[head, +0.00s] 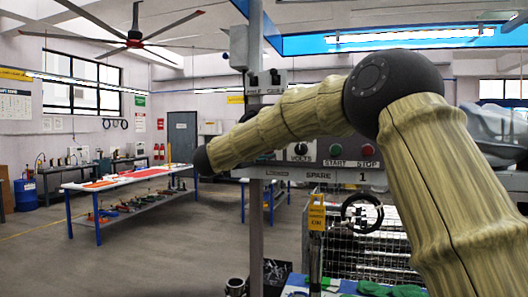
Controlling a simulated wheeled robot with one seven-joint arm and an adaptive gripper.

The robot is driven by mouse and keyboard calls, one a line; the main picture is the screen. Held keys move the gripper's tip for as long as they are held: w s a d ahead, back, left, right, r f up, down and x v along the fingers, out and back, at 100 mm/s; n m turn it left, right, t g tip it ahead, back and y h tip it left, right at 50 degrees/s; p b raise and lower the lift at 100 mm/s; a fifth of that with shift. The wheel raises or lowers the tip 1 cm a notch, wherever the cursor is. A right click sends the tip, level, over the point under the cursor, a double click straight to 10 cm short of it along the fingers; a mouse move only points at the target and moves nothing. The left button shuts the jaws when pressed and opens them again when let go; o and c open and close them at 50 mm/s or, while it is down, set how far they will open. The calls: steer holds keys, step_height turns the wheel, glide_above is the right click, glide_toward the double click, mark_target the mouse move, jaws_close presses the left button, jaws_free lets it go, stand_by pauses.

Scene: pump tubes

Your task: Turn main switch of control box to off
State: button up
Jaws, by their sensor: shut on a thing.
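The control box (350,176) is a grey panel on a post, right of the middle. A black rotary knob (301,149) marked VOLTS, a green START button (336,149) and a red STOP button (367,150) show on it. A plate below reads SPARE 1. My forearm crosses in front of the box and hides its upper and left parts. I cannot make out which control is the main switch; it may be hidden. My arm's dark wrist joint is left of the box. My gripper cannot be made out.
A smaller box (265,82) with dark knobs sits higher on the post (255,220). A workbench (135,179) stands left; open floor lies between.

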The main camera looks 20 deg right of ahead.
stand_by(0.3)
steer(key=shift+f, duration=0.1)
steer(key=o, duration=1)
steer(key=v, duration=1.2)
